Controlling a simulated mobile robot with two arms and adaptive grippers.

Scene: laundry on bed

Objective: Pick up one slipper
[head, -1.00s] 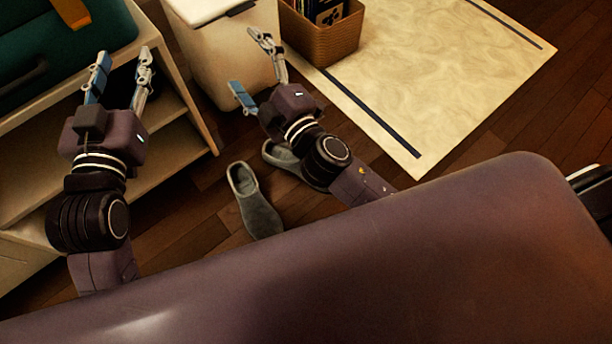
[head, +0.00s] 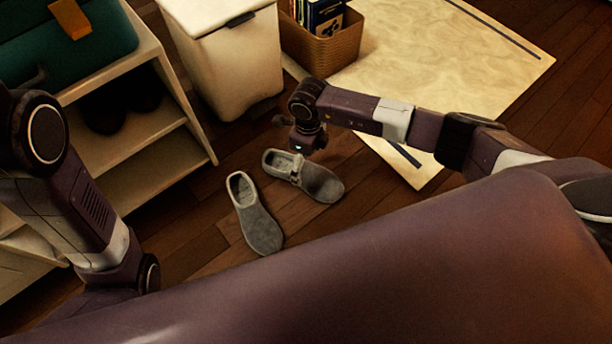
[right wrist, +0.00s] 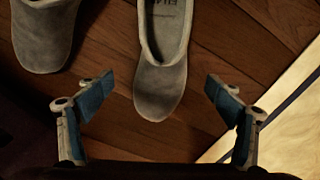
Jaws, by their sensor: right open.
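Two grey slippers lie on the wooden floor. The left slipper (head: 256,218) lies apart from the right slipper (head: 318,181) at their toes. The left slipper (right wrist: 45,38) is at the upper left there, outside the fingers. My left arm shows at the left of the head view, but its gripper is out of sight.
A pale shelf (head: 165,140) with dark shoes (head: 125,105) stands at the left. A white bin (head: 235,65) and a wicker basket (head: 325,50) of books stand behind the slippers. A cream rug (head: 440,65) lies at the right. Floor around the slippers is clear.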

